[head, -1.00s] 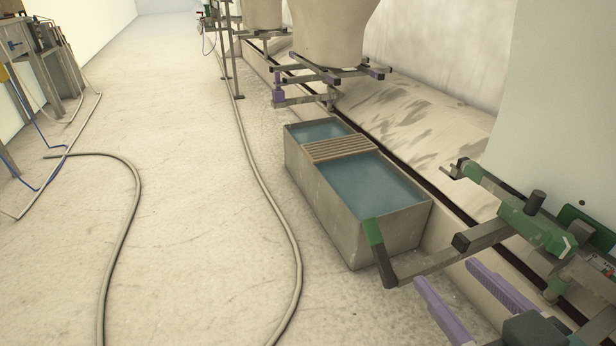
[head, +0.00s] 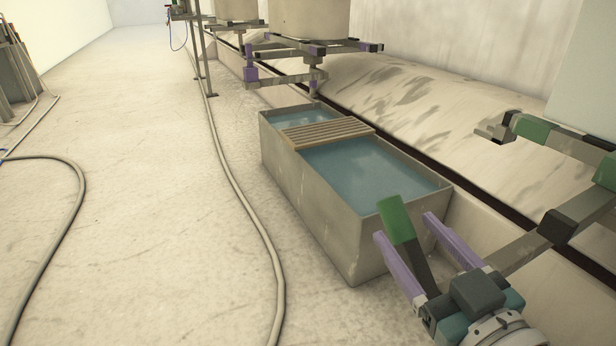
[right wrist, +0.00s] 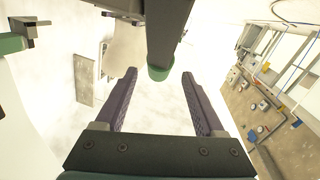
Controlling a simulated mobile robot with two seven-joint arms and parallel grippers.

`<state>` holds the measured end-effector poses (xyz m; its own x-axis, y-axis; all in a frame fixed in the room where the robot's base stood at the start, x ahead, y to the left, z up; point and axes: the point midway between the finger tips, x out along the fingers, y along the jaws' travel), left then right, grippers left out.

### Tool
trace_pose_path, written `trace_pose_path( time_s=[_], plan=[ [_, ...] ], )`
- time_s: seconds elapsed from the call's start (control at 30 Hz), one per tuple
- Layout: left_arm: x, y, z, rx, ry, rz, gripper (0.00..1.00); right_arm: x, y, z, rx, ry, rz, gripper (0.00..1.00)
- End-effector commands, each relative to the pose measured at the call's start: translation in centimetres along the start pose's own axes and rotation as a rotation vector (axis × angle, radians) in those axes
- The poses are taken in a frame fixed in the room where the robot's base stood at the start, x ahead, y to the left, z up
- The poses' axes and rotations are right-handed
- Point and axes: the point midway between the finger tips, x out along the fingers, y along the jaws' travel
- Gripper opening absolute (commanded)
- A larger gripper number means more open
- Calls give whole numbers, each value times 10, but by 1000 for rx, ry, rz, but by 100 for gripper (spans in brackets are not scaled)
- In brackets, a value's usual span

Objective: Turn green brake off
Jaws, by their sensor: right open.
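The green brake lever has a green grip (head: 396,219) on a dark arm, near the water trough's front corner in the head view. The lever's bar runs back to the frame at right. My right gripper (head: 405,228) is open, with its purple fingers on either side of the lever in the picture. In the right wrist view, the lever's green end (right wrist: 160,73) appears between the open fingertips of the right gripper (right wrist: 159,74). No contact shows, and I cannot tell the exact depth between them. My left gripper is not in view.
A trough of blue water (head: 310,207) with a slatted board (head: 328,132) across it stands just beyond the lever. Frame arms with green parts (head: 530,128) reach in at right. A hose (head: 240,190) lies on the floor at left, where open floor shows.

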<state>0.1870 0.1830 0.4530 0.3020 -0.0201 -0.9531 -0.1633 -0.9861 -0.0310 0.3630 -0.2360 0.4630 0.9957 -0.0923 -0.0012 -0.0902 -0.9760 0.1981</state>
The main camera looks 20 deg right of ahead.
Motion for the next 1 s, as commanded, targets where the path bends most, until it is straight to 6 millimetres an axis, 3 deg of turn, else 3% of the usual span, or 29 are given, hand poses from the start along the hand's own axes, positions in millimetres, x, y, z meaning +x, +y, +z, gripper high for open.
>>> trace_pose_path(
  time_s=[0.1, 0.23, 0.63, 1.0],
  plan=[
    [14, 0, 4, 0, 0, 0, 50, 23, 0, 3, -1, 4, 1, 71],
    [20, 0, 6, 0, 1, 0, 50, 39, 0, 2, 0, 3, 1, 71],
    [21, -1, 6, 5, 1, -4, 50, 48, 0, 0, 0, -1, 0, 70],
    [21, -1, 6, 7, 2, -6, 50, 47, 0, 0, 0, -1, 0, 28]
  ],
)
